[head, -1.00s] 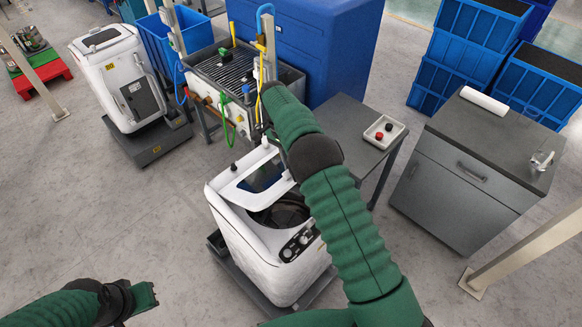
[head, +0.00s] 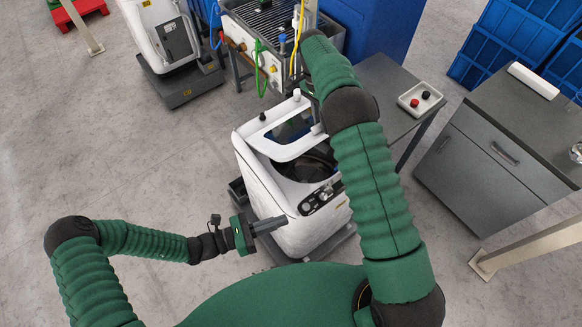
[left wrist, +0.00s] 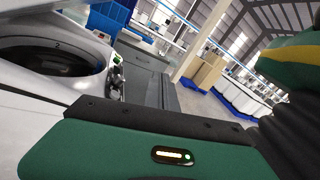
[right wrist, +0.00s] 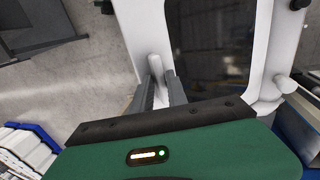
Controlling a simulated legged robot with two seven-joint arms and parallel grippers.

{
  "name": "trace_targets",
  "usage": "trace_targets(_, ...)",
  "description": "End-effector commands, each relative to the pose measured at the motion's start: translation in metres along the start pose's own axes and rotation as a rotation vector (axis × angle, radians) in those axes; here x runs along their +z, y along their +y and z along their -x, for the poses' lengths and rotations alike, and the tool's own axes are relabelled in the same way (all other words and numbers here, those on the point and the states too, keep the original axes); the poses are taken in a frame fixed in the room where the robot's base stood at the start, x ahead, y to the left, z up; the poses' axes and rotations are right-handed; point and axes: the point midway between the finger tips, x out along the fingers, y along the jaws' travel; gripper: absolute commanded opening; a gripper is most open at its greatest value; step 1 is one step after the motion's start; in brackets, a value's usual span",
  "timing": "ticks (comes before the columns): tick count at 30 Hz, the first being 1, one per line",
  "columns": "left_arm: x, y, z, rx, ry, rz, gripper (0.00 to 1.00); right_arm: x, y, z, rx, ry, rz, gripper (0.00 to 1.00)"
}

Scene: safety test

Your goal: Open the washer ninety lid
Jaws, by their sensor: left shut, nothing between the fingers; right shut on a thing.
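The white top-loading washer (head: 268,185) stands in the middle of the head view. Its lid (head: 290,148), a white frame with a dark window, is raised at an angle, and the round drum opening shows below. My right gripper (right wrist: 160,88) is shut on a white peg-like handle (right wrist: 154,66) on the lid frame; the arm partly hides this grip in the head view. My left gripper (head: 270,225) is shut and empty, close by the washer's front left side; I cannot tell whether it touches. The left wrist view shows the drum opening (left wrist: 50,58) and control knobs (left wrist: 116,82).
A grey cabinet (head: 490,160) stands at the right. A sink bench with hoses (head: 265,50) and a second white machine (head: 165,35) stand behind. The floor at left is clear.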

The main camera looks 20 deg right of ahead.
Motion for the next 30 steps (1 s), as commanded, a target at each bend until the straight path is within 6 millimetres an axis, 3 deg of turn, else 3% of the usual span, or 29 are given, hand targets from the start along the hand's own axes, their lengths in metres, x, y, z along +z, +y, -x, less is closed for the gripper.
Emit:
trace_targets(3,0.004,0.034,-0.008,0.162,-0.202,0.163,0.00,0.002,-0.006,0.000,-0.018,0.000,0.004,0.00)
trace_targets(7,0.005,0.058,-0.006,0.274,-0.333,0.265,0.00,0.003,-0.006,0.000,-0.018,0.000,0.004,0.00)
trace_targets(14,0.009,0.071,-0.018,0.309,-0.374,0.296,0.00,0.003,-0.006,0.000,-0.018,0.000,0.004,0.00)
trace_targets(26,0.034,0.099,-0.095,0.304,-0.369,0.294,0.00,0.003,-0.006,0.000,-0.018,0.000,0.005,0.00)
trace_targets(30,0.058,0.108,-0.090,0.307,-0.371,0.291,0.00,0.003,-0.006,0.000,-0.018,0.000,0.004,0.00)
